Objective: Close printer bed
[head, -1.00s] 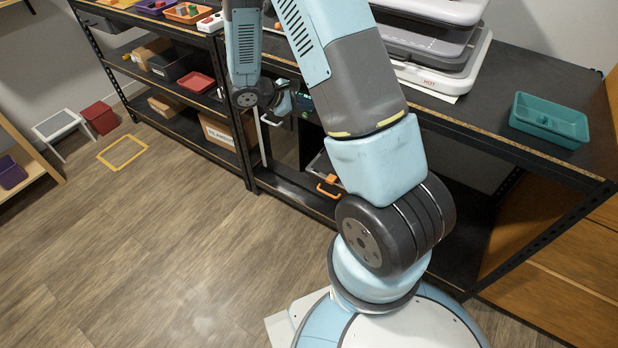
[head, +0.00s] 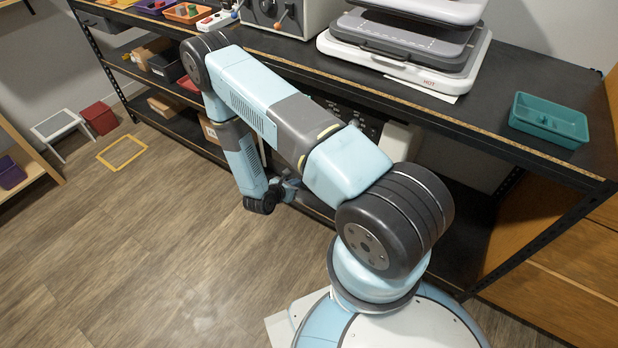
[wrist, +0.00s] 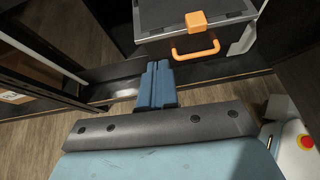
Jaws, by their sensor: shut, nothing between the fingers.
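The printer bed (wrist: 240,17) shows at the top of the wrist view as a dark flat plate with a pale rim. An orange clip (wrist: 197,20) sits on its front edge and an orange handle (wrist: 196,47) is below. The handle hangs by the shelf's front edge. My gripper (wrist: 157,75) has its blue fingers together and empty, left of and below the handle, apart from it. In the head view my gripper (head: 290,188) is low in front of the rack. My arm hides the bed there and most of the printer.
The black rack's lower shelf edge (wrist: 115,72) crosses the wrist view. A cardboard box (wrist: 14,96) is at its left. In the head view a teal tray (head: 548,120) and a heat press (head: 400,50) stand on the top shelf. The floor (head: 150,240) in front is clear.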

